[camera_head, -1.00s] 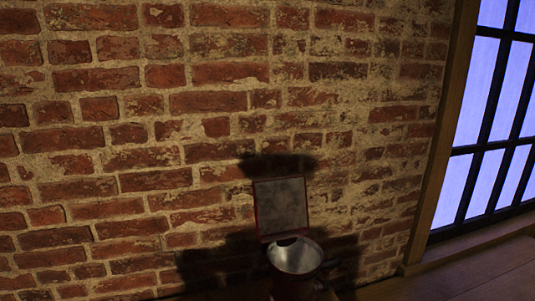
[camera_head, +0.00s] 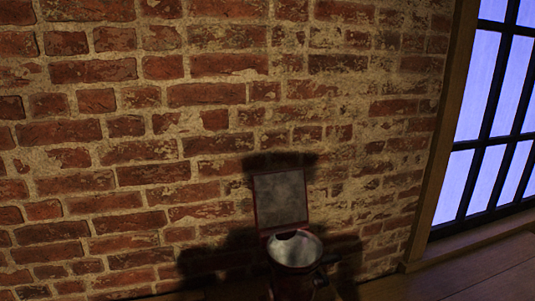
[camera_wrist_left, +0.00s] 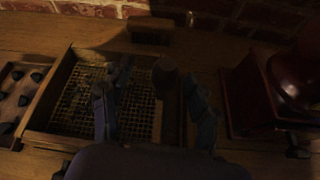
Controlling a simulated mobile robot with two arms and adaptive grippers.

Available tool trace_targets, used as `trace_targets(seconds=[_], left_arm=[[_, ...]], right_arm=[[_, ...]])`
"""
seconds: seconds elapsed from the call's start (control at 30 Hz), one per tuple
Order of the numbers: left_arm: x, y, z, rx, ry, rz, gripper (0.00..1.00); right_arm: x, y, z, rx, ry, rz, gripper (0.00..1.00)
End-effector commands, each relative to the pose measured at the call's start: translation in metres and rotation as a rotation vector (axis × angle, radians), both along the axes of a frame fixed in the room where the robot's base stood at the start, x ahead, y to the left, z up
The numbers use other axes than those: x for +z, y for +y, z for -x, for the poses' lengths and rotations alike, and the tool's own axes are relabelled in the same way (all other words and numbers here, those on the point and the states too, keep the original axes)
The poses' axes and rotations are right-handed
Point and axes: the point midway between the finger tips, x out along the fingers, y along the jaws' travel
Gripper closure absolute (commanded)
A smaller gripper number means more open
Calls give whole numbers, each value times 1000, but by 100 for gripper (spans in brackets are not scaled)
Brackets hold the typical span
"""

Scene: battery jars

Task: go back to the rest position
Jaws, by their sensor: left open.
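My left gripper (camera_wrist_left: 153,82) shows in the left wrist view, with its two dark fingers apart. It is over the right part of a shallow wooden tray (camera_wrist_left: 48,142) with a mesh bottom. A brown rounded knob or handle end (camera_wrist_left: 165,74) shows between the fingers; I cannot tell whether they touch it. Neither gripper shows in the head view. My right gripper is in no view.
A red machine with a raised square lid (camera_head: 281,198) and a metal bowl (camera_head: 295,250) stands before the brick wall (camera_head: 130,120). Its dark red base (camera_wrist_left: 250,98) is right of the tray. A board with dark pieces (camera_wrist_left: 12,92) lies left; a small wooden block (camera_wrist_left: 149,29) is behind.

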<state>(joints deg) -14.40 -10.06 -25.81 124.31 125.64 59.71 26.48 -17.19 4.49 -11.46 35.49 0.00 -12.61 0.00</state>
Motion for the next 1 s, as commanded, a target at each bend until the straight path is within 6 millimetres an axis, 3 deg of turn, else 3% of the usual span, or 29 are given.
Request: trace_targets(seconds=[0.03, 0.1, 0.23, 0.33, 0.47, 0.7, 0.8, 1.0], left_arm=[[7, 0, 1, 16, -4, 52, 40], [3, -21, -6, 11, -3, 60, 40], [4, -45, -13, 14, -2, 64, 40], [15, -22, -2, 35, 6, 125, 40], [11, 1, 7, 33, 12, 134, 40], [6, -46, -6, 27, 16, 139, 40], [11, -26, -1, 33, 12, 134, 40], [11, -10, 3, 33, 10, 138, 40]], right_arm=[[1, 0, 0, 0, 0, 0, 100], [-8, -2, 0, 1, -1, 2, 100], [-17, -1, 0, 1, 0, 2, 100], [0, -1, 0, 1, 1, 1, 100], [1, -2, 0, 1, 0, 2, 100], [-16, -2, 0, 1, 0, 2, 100], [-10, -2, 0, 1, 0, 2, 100], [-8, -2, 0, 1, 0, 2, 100]])
